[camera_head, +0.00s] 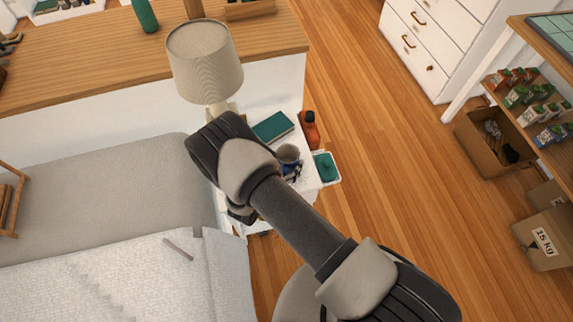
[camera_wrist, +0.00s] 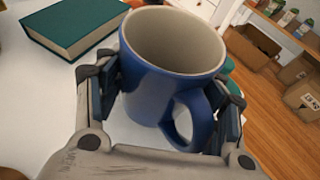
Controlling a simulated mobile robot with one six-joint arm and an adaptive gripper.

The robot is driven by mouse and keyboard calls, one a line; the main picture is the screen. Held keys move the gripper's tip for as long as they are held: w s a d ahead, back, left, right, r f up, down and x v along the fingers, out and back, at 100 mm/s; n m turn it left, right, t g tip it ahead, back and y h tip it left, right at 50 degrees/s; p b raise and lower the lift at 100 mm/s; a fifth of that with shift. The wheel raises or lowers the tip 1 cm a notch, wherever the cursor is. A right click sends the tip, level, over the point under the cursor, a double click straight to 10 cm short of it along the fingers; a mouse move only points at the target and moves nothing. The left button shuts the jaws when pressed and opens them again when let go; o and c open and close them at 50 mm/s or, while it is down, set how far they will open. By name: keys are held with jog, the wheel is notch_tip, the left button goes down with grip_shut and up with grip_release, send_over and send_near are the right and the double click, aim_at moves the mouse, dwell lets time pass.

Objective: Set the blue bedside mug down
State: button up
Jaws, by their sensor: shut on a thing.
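The blue mug (camera_wrist: 160,85) with a pale inside is upright in the wrist view, its handle facing the camera. My gripper (camera_wrist: 165,100) is shut on it, with a dark pad on either side of its body. In the head view the mug (camera_head: 290,154) shows small beyond my arm, over the white bedside table (camera_head: 308,186). The white top shows below and around the mug in the wrist view. I cannot tell whether the mug's base touches it. My arm hides part of the table in the head view.
A green book (camera_head: 273,126) lies on the table, behind and left of the mug in the wrist view (camera_wrist: 75,25). An orange bottle (camera_head: 310,130) and a teal item (camera_head: 325,166) are at the right edge. A lamp (camera_head: 205,62) stands behind. The bed (camera_head: 110,190) is left.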

jog(key=shift+f, duration=0.15)
jog(key=o, duration=1.3)
jog(key=shift+f, duration=0.1)
